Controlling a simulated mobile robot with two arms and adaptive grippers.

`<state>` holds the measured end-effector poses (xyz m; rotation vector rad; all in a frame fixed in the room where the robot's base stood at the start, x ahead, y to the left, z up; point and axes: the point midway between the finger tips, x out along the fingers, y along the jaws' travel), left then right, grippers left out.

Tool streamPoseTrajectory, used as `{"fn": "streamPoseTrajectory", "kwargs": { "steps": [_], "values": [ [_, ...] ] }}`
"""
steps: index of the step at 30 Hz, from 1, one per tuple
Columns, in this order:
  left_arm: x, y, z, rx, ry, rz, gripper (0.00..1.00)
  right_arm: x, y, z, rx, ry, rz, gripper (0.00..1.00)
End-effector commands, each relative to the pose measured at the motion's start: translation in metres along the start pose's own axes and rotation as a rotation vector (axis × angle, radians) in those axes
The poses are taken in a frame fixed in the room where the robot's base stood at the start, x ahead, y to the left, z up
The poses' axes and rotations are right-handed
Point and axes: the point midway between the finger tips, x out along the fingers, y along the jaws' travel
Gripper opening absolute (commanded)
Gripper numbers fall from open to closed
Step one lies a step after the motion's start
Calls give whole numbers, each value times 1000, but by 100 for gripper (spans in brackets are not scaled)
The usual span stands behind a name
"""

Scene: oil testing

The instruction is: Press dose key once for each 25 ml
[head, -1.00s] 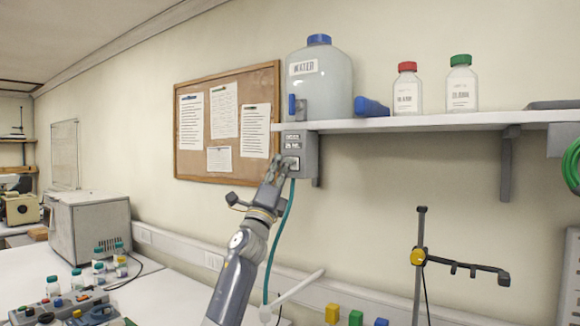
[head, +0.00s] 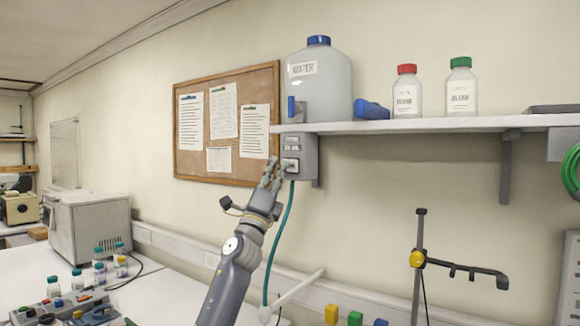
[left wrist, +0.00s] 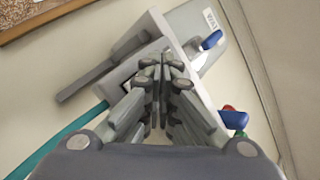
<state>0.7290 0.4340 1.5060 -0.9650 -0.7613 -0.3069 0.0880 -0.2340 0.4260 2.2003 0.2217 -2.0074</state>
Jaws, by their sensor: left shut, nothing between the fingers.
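The grey dosing box (head: 308,155) with small labels and a pale dose key (head: 290,164) is fixed under the left end of the shelf. The large water bottle (head: 330,88), blue-capped and labelled WATER, stands on the shelf above it. A teal hose (head: 281,235) hangs down from the box. My left gripper (head: 273,171) is shut and empty, its fingertips just left of the key; whether they touch the box is hard to tell. In the left wrist view the shut fingertips (left wrist: 162,60) cover the key and part of the box. My right gripper is not in view.
The shelf (head: 430,124) also holds a blue item (head: 371,109), a red-capped bottle (head: 406,92) and a green-capped bottle (head: 461,88). A black stand (head: 419,255) rises at the right. A notice board (head: 227,125) hangs left of the box. Small vials and a grey oven stand at the left.

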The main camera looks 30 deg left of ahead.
Motion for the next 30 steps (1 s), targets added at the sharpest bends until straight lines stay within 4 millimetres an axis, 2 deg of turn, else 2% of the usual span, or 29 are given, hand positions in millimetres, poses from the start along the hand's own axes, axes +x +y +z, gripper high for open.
{"fn": "streamPoseTrajectory", "kwargs": {
  "steps": [5, 16, 30],
  "values": [
    [-3, -3, 4, 3, 0, 1, 0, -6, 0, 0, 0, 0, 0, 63],
    [-28, -22, 22, 2, 0, 0, 0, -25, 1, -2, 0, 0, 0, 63],
    [-35, -25, 25, 0, 0, 0, 0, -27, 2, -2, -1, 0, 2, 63]
  ]
}}
